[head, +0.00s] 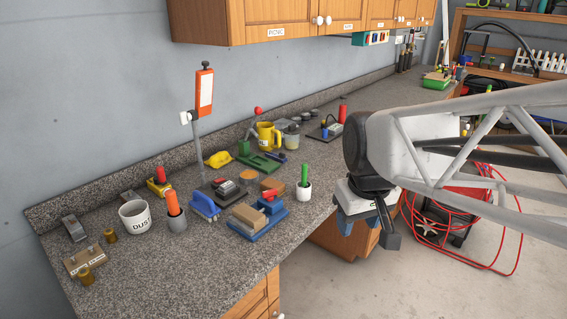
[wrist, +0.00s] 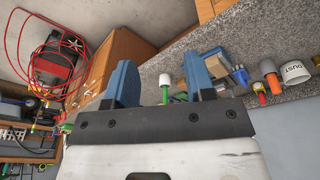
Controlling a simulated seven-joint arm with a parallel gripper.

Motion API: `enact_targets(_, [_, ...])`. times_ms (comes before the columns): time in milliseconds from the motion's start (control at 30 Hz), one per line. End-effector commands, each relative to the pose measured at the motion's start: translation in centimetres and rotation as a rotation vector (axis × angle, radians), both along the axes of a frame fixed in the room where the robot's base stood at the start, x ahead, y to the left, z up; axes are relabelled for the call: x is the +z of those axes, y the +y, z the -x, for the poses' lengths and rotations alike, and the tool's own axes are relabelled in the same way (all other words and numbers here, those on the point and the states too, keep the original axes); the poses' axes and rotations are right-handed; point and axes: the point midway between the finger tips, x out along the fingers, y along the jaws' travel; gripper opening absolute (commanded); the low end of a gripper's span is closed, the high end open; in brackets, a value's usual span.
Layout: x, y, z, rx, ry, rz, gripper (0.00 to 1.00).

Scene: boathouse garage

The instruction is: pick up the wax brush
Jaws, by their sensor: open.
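A blue brush-like tool (head: 204,206) with an arched handle lies on the granite counter (head: 190,270); it is the likeliest wax brush, but I cannot be sure. In the wrist view it seems to show as a blue shape (wrist: 240,76) right of the fingers. My gripper (head: 368,232) is open and empty, off the counter's front edge and well to the right of the tool.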

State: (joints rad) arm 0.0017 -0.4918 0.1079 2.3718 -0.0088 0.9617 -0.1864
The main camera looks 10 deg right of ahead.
Motion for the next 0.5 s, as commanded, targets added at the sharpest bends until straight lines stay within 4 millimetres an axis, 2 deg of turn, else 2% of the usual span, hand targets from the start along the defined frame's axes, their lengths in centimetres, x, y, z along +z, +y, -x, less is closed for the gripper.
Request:
enact_targets(33, [0.3,0.0,-1.5,0.027,0.008,0.005,0.49])
enact_targets(500, [1.6,0.5,-13.8,0.298,0.063,0.045,0.49])
